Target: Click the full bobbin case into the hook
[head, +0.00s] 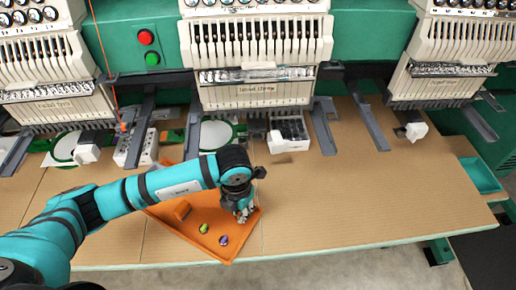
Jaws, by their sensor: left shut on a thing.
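My left arm reaches in from the left. Its gripper (243,212) points down over the right part of the orange tray (170,219). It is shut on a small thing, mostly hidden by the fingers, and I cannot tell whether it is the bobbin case. In the tray lie a green bobbin (203,228), a purple bobbin (223,240) and an orange block (182,210). A white block-shaped housing (277,141) sits under the middle sewing head (258,95); I cannot make out a hook in it. My right gripper is not in view.
A white holder with holes (136,148) and green hoops (64,147) are to the left. Grey arms (324,127) stick out over the table. The brown table (350,200) is clear at the right. A teal bin (481,174) is at the far right.

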